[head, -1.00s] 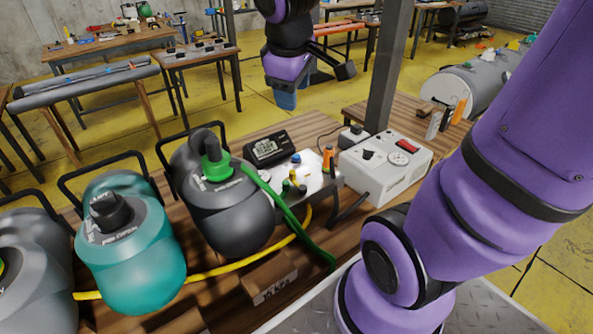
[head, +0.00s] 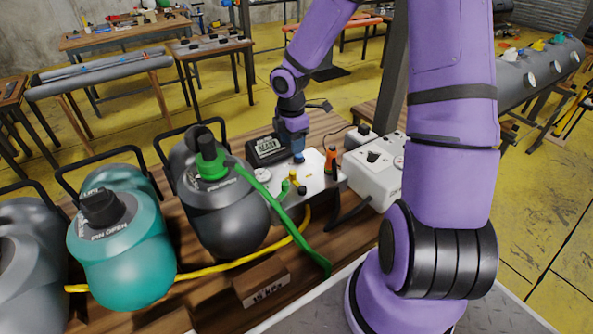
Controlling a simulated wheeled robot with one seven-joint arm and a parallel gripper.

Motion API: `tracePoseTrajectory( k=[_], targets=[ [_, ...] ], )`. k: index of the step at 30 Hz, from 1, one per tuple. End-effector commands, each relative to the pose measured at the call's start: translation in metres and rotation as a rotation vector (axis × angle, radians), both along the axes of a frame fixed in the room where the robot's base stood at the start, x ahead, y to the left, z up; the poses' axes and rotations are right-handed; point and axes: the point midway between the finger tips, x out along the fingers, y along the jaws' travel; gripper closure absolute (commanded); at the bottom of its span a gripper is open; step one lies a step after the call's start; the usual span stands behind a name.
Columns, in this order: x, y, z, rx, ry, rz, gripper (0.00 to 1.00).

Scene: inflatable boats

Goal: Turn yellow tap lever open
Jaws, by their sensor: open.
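The yellow tap lever (head: 294,177) stands on a pale metal manifold block (head: 318,186) on the wooden bench, between a green tap (head: 284,190) and an orange-handled tap (head: 331,156). Its exact angle is too small to tell. My gripper (head: 299,156) points down just behind the yellow lever, over the rear of the manifold. Its blue fingertips appear apart from the lever. It is open, and I see nothing held in it. The gripper hides the rear part of the manifold, where a blue tap shows in the earlier view.
A black display box (head: 267,150) stands left of my gripper and a white control box (head: 374,170) to its right. A dark pump (head: 225,205) with a green hose (head: 285,220) and a teal pump (head: 125,245) stand left. A wooden block (head: 262,282) lies in front.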

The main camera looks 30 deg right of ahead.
Motion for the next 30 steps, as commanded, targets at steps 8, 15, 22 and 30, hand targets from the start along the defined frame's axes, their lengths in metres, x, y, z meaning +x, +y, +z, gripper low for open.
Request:
tracePoseTrajectory(
  k=[8, 15, 22, 30],
  targets=[
    [0.005, 0.001, -0.019, 0.031, 0.003, 0.052, 0.48],
    [0.004, 0.002, -0.055, 0.030, 0.006, 0.051, 0.48],
    [0.004, 0.002, -0.094, 0.029, 0.006, 0.051, 0.48],
    [0.004, 0.001, -0.118, 0.029, 0.002, 0.049, 0.48]
  ],
)
